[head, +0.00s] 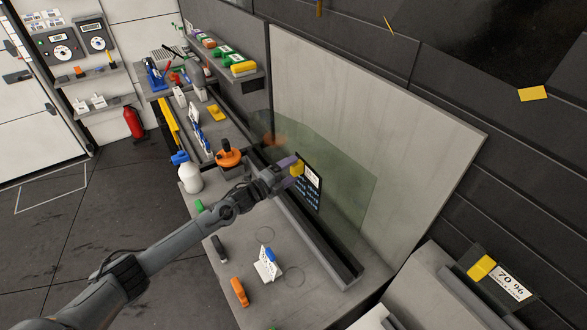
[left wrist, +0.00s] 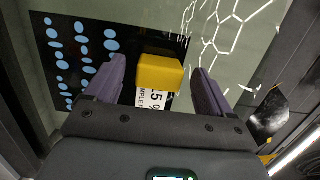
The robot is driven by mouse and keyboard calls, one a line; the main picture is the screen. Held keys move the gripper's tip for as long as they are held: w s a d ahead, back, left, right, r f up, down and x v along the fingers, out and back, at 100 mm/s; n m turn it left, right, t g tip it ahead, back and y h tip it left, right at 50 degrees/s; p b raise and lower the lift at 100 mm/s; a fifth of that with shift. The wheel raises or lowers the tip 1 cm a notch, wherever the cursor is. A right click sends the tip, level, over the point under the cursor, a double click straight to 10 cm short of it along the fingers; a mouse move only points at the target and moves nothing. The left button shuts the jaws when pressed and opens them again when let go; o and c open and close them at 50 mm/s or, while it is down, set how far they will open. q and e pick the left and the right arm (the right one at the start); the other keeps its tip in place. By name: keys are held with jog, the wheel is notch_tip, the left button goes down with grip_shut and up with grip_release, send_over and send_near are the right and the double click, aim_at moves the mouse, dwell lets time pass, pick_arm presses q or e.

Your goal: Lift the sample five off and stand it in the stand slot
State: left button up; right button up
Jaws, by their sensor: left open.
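The sample five is a dark card (head: 308,194) with rows of blue dots, a white label and a yellow grip block (head: 297,168). It lies flat against the tinted glass pane. My left gripper (head: 291,170) is at the card, open. In the left wrist view the two purple fingers of my left gripper (left wrist: 160,80) stand on either side of the yellow block (left wrist: 160,73), with gaps showing. The label (left wrist: 151,99) reads 5 % and is partly covered by my gripper. A grey stand (head: 425,268) with a slot-like ledge is at the lower right. My right gripper is not in view.
A 70 % sample (head: 512,287) with a yellow block stands at the right. An orange suction cup (head: 229,157) and white bottle (head: 190,177) are left of my gripper. A small white holder (head: 267,266) and orange tool (head: 239,291) lie on the bench below my arm.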

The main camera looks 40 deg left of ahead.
pick_arm(q)
jog(key=shift+w+d, duration=0.2)
jog(key=shift+w, duration=0.65)
jog(key=c, duration=1.2)
jog(key=shift+s, duration=0.1)
jog(key=shift+s+a+r+p, duration=0.15)
jog(key=shift+s+a+p, duration=0.35)
jog(key=shift+s+p, duration=0.75)
jog(key=shift+s+a+r+p, duration=0.2)
jog(key=shift+s+a+p, duration=0.25)
jog(key=shift+s+p, duration=0.75)
jog(key=shift+s+a+r+p, duration=0.15)
jog(key=shift+s+a+p, duration=0.5)
jog(key=shift+s, duration=1)
jog(key=shift+d, duration=0.1)
